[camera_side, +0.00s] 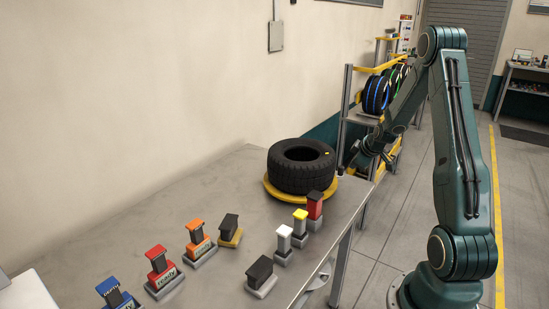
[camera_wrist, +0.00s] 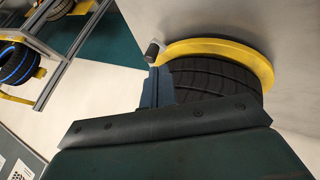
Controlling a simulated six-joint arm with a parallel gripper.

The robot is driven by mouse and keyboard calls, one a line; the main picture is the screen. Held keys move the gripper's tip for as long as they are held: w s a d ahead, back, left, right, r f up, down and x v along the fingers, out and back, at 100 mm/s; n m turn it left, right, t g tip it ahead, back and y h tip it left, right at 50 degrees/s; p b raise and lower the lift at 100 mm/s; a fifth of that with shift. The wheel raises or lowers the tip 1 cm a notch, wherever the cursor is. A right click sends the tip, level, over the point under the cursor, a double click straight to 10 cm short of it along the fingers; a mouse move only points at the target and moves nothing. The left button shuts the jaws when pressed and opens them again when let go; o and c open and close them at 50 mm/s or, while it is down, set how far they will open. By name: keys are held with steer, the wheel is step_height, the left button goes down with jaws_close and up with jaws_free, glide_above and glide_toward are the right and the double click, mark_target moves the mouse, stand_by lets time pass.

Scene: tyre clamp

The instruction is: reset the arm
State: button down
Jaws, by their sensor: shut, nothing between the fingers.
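My gripper (camera_side: 350,170) is at the far right edge of the grey table, just right of the black tyre (camera_side: 302,166). The tyre lies flat on a round yellow plate (camera_side: 274,196), with a small yellow mark on its upper rim. In the wrist view, my gripper's fingers (camera_wrist: 157,86) are together and empty, in front of the tyre tread (camera_wrist: 215,76). I cannot tell whether they touch the tyre. The yellow plate (camera_wrist: 250,58) curves behind it, and a small dark knob (camera_wrist: 152,50) stands beside the plate. My gripper hides part of the tyre there.
On the table (camera_side: 200,203), several handled blocks stand in front of the tyre: red (camera_side: 158,264), orange (camera_side: 197,237), black (camera_side: 262,272), white (camera_side: 284,240) and others. A shelf (camera_side: 366,117) with wheels stands behind the arm. Floor right of the table is clear around my base.

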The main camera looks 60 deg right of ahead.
steer(key=shift+r, duration=0.1)
steer(key=w+a+r+y, duration=0.1)
steer(key=a+r, duration=0.7)
steer(key=a, duration=0.4)
steer(key=w+a+r+y, duration=0.1)
steer(key=a+r, duration=0.7)
steer(key=a, duration=0.5)
steer(key=s+a+r+m+y, duration=0.1)
steer(key=s+a+r, duration=0.3)
steer(key=s+a, duration=1.2)
steer(key=shift+s+a+r+y, duration=0.25)
steer(key=shift+s+r+y, duration=0.15)
steer(key=shift+y, duration=0.4)
